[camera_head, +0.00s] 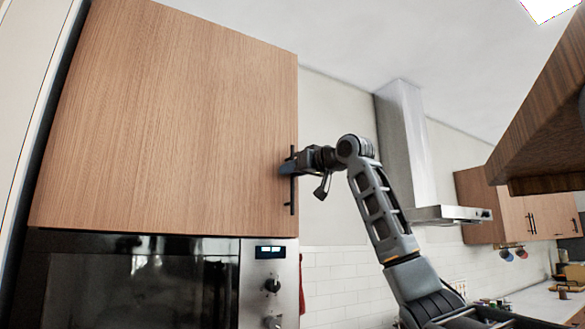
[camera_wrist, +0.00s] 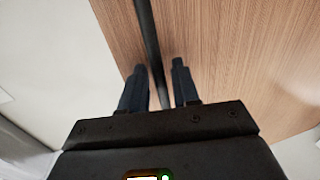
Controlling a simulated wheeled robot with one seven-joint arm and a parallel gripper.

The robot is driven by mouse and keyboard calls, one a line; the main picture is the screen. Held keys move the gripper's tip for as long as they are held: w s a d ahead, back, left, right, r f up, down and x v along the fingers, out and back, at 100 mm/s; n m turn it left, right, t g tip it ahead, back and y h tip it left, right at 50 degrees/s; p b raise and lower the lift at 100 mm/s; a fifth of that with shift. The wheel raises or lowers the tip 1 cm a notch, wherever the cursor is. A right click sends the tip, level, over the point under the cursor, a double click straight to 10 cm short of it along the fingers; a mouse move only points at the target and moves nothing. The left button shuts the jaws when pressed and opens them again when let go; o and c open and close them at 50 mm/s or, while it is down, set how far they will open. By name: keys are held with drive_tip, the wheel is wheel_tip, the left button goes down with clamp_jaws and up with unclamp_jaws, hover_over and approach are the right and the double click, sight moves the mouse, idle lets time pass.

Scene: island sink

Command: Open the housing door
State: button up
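The housing door (camera_head: 170,120) is a large wood-grain panel above a built-in oven. It looks shut. Its dark vertical bar handle (camera_head: 292,200) is near the right edge. My gripper (camera_head: 286,168) is at the upper-middle part of this handle, reaching in from the right. In the wrist view, the handle (camera_wrist: 148,35) runs between the two dark fingers of my gripper (camera_wrist: 159,68). The fingers are apart, with a gap on each side of the bar. The door's wood face (camera_wrist: 230,60) lies behind them. Contact with the bar is not visible.
The oven (camera_head: 130,280) with control knobs is directly below the door. A steel range hood (camera_head: 405,150) and wall cabinets (camera_head: 520,215) are farther back on the right. A wooden overhead unit (camera_head: 545,120) juts in at the upper right. A pale tall panel (camera_head: 25,80) borders the door's left.

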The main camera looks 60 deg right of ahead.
clamp_jaws()
idle(0.3)
idle(0.3)
